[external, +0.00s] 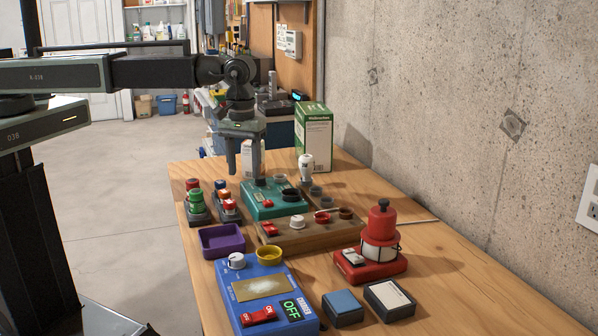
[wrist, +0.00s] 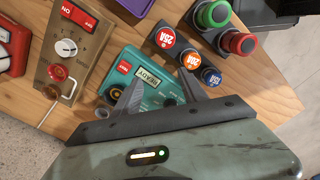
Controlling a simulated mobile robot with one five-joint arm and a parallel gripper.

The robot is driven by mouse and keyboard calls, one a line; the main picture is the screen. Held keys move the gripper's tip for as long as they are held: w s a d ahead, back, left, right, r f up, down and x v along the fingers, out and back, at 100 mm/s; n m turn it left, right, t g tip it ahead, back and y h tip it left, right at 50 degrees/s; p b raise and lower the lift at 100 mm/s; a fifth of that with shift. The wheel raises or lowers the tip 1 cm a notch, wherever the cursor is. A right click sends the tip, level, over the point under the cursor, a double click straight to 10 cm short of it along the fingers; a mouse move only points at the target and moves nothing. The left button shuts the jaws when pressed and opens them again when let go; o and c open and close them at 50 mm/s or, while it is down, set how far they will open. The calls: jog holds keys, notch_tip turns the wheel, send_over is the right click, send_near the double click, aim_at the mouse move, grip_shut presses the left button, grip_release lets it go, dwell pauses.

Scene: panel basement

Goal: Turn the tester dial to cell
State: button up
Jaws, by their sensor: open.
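A teal box (external: 262,212), which looks like the tester, sits near the far end of the wooden bench. In the wrist view the teal box (wrist: 122,78) shows a READY display (wrist: 149,83) and a small red switch (wrist: 124,68). A dark round part (external: 290,194) on its top may be the dial; its setting is not readable. My gripper (external: 245,173) points down above the box's far-left side, jaws apart and empty. In the wrist view my gripper (wrist: 160,90) has its fingers over the box, hiding part of its top.
Nearby are red and green buttons (external: 197,203), a purple tray (external: 222,240), a blue OFF-display box (external: 225,290), a red lantern-like device (external: 380,243) and a green carton (external: 313,138).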

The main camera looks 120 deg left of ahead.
jog(key=s+d+f+m+b, duration=0.1)
jog(key=s+d+f+m, duration=0.1)
jog(key=s+d+m, duration=0.3)
jog(key=s+d+f+m+b, duration=0.2)
jog(key=s+d+m, duration=0.3)
jog(key=d, duration=0.8)
jog(key=shift+s+d+m+b, duration=0.3)
jog(key=shift+s+d, duration=0.1)
jog(key=shift+s, duration=0.55)
